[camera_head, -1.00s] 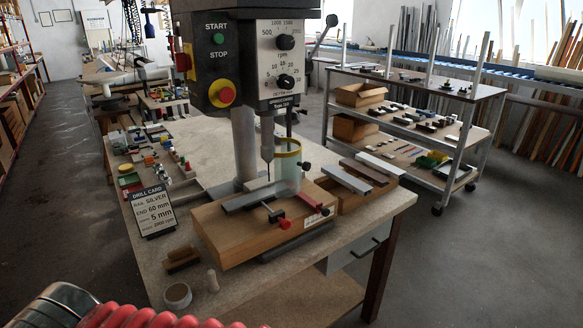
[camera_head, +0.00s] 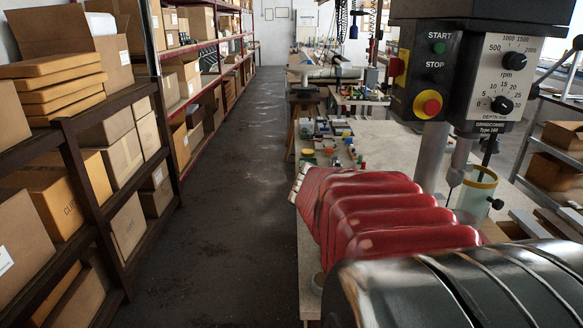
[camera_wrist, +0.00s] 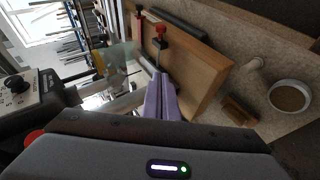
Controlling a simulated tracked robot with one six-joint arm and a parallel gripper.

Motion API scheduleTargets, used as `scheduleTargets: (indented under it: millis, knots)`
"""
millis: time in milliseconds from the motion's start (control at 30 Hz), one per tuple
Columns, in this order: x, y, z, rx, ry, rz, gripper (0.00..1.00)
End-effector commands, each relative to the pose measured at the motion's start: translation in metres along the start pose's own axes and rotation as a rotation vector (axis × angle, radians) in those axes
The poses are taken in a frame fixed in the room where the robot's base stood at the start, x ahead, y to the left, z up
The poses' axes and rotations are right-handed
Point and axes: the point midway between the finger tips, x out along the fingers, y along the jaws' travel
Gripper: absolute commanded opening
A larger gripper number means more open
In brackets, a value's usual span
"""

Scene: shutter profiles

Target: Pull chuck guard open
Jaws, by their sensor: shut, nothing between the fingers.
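The chuck guard (camera_head: 477,192) is a clear, pale green cylinder with a yellow rim, standing around the drill's spindle area under the drill head (camera_head: 470,70). It also shows, tilted by the camera, in the wrist view (camera_wrist: 122,54). My gripper (camera_wrist: 161,78) has purple fingers, pressed together with nothing between them. In the wrist view they are beside the wooden block with the clamps (camera_wrist: 200,58), apart from the guard, which lies up and left of the fingertips. In the head view my red-sleeved arm covers part of the bench, and my fingers cannot be made out.
The drill head has a red stop button (camera_head: 428,104) and a speed dial panel (camera_head: 500,75). A round dish (camera_wrist: 290,95) and a brush (camera_wrist: 238,110) lie on the bench. Shelves of cardboard boxes (camera_head: 125,165) line the left; the aisle floor (camera_head: 240,190) is clear.

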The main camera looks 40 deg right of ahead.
Motion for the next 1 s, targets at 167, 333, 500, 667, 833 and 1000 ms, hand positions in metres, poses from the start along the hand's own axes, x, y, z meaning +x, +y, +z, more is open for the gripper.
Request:
scheduleTargets:
  millis: [167,333,500,667,833,1000]
  knots:
    - [0.062,0.063,-0.004,0.009,-0.061,0.205,0.0]
    - [0.103,0.107,-0.004,0.002,-0.084,0.348,0.0]
    - [0.118,0.125,-0.004,-0.005,-0.087,0.405,0.0]
    - [0.119,0.126,-0.004,-0.006,-0.085,0.409,0.0]
    - [0.119,0.126,-0.004,-0.005,-0.086,0.408,0.0]
    - [0.125,0.129,-0.003,-0.005,-0.087,0.408,0.0]
